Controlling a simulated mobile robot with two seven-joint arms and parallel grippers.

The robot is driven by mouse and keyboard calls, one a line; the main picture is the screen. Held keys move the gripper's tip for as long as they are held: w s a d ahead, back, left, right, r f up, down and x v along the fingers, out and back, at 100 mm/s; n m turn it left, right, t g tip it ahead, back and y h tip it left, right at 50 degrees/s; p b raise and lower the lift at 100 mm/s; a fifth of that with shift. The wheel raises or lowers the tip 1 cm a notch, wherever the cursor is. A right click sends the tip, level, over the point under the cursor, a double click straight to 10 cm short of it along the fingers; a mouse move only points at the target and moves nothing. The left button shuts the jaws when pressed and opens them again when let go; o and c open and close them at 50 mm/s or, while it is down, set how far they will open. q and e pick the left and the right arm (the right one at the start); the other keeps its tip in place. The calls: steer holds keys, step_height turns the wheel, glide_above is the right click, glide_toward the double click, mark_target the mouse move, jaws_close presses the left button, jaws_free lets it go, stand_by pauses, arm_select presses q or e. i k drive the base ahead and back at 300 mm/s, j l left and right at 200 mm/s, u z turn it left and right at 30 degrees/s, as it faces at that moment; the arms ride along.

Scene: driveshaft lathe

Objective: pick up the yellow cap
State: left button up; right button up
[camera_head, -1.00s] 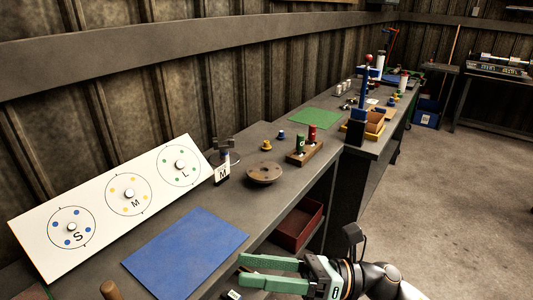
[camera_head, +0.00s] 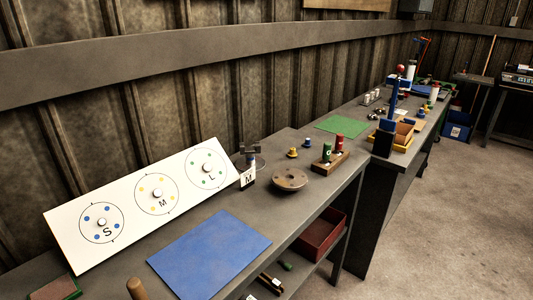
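A small yellow cap (camera_head: 292,153) stands on the workbench, behind the round brown disc and left of the wooden block with the green and red cylinders. A small blue piece (camera_head: 310,141) with some yellow on it stands just behind and to the right of the cap. Neither of my grippers shows in the head view. Nothing touches the cap.
A brown disc (camera_head: 290,179), a wooden block (camera_head: 331,163), a blue mat (camera_head: 209,254) and a green mat (camera_head: 342,124) lie on the bench. A white board (camera_head: 139,206) leans at left. A red bin (camera_head: 320,235) sits on the lower shelf.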

mark_target(292, 153)
steer(key=l+u, duration=0.15)
steer(key=u, duration=0.2)
steer(key=i+l+u, duration=0.1)
steer(key=u, duration=0.3)
steer(key=l+u, duration=0.2)
steer(key=u, duration=0.15)
steer(key=l+u, duration=0.3)
steer(key=l, duration=0.15)
steer(key=k+l+u, duration=0.1)
steer(key=l+u, duration=0.15)
steer(key=l, duration=0.15)
steer(key=k+l+u, duration=0.1)
steer(key=l, duration=0.2)
steer(key=l+u, duration=0.1)
steer(key=l, duration=0.2)
steer(key=k+l+u, duration=0.1)
steer(key=k+l, duration=0.1)
steer(key=l, duration=0.25)
steer(key=k+l, duration=0.15)
steer(key=l, duration=0.2)
steer(key=k+l, duration=0.1)
steer(key=l, duration=0.2)
steer(key=u, duration=0.05)
